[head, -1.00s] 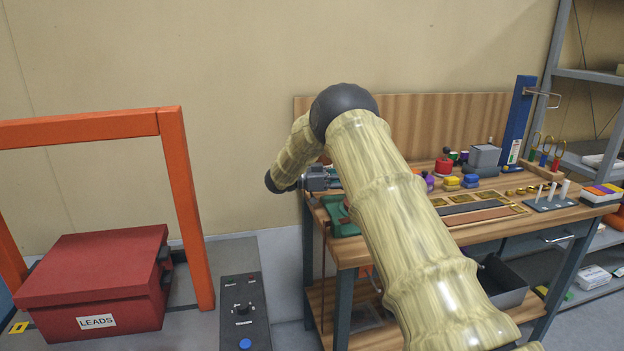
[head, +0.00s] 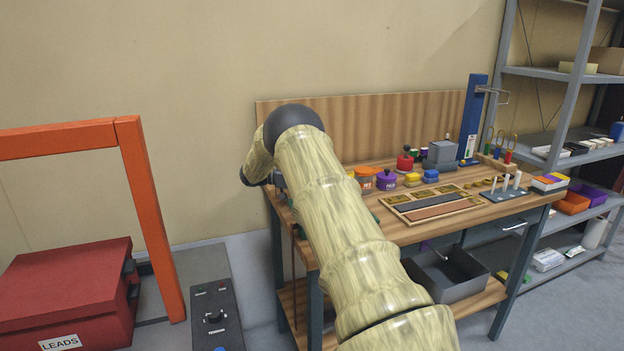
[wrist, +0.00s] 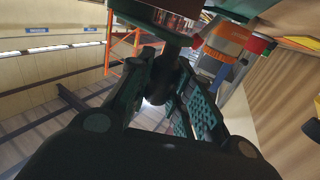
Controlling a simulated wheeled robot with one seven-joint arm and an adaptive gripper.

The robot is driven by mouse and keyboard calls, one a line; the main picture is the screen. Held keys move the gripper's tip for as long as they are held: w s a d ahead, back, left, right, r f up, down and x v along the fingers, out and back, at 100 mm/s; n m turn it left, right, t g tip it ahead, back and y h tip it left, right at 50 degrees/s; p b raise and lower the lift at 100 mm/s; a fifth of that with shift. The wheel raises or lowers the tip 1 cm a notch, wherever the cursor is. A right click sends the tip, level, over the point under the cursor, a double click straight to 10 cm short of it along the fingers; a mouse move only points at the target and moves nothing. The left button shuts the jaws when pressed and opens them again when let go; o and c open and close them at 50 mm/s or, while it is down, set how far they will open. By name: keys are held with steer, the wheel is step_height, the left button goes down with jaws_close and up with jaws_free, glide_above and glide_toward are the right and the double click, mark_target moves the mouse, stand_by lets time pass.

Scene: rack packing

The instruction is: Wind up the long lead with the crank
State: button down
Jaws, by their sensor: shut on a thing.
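In the wrist view my gripper (wrist: 165,92) has its two fingers closed around a dark rounded knob (wrist: 163,74), which looks like the crank's handle. A dark teal plate (wrist: 150,22) lies just beyond the fingertips; I cannot tell whether it is the crank arm. In the head view my own arm hides the fingers and nearly all of the winder at the workbench's left end. A thin dark cord (head: 293,265), possibly the long lead, hangs down beside the bench's left end.
The workbench (head: 400,237) carries a tray of strips (head: 432,206), purple (head: 387,181) and red (head: 405,161) pots and a blue post (head: 472,115). A red LEADS box (head: 65,285) stands left beside an orange frame (head: 150,220). Grey shelving (head: 560,105) is at right.

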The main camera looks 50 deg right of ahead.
steer(key=shift+w+r, duration=0.1)
steer(key=shift+r, duration=0.05)
steer(key=c, duration=1.3)
jaws_free()
steer(key=shift+v, duration=6)
